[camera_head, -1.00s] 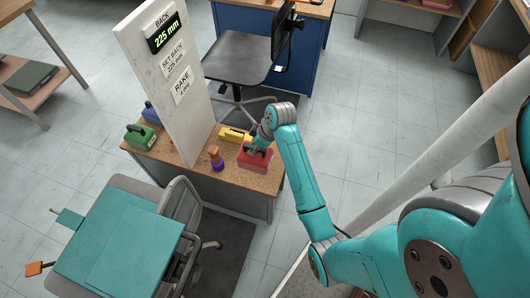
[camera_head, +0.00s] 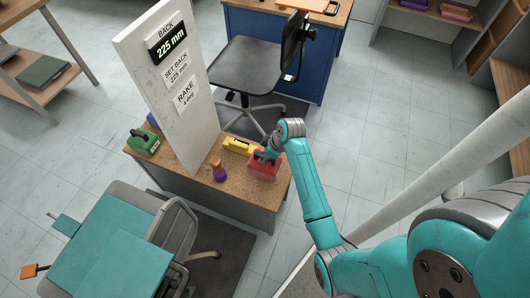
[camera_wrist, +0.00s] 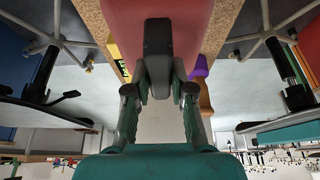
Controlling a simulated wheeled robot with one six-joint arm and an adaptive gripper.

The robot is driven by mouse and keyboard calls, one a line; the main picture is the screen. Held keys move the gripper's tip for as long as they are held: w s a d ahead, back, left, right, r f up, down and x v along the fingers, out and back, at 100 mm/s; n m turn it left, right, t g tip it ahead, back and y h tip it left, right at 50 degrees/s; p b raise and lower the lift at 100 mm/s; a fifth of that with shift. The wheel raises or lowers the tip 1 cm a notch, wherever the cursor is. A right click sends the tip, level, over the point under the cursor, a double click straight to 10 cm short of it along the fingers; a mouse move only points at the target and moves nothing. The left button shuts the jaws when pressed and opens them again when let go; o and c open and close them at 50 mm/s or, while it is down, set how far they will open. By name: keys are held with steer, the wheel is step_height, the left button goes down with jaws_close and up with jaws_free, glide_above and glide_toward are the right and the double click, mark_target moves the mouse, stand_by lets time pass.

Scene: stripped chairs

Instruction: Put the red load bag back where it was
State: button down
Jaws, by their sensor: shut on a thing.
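The red load bag (camera_head: 264,166) is at the right end of the wooden bench top (camera_head: 239,194). My gripper (camera_head: 267,155) is over it, shut on its dark handle. In the wrist view the red bag (camera_wrist: 192,22) fills the top middle, and my gripper (camera_wrist: 159,82) has a finger on each side of the black handle. I cannot tell whether the bag's underside touches the bench top.
A green bag (camera_head: 143,142) is left of the white upright panel (camera_head: 180,90). A teal-seated chair (camera_head: 106,258) stands in front.

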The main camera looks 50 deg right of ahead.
steer(key=shift+w+f, duration=0.1)
steer(key=shift+f, duration=1.7)
steer(key=c, duration=1.4)
jaws_free()
steer(key=shift+f, duration=0.25)
steer(key=shift+c, duration=0.2)
steer(key=o, duration=0.4)
steer(key=shift+o, duration=0.2)
steer(key=shift+r, duration=0.1)
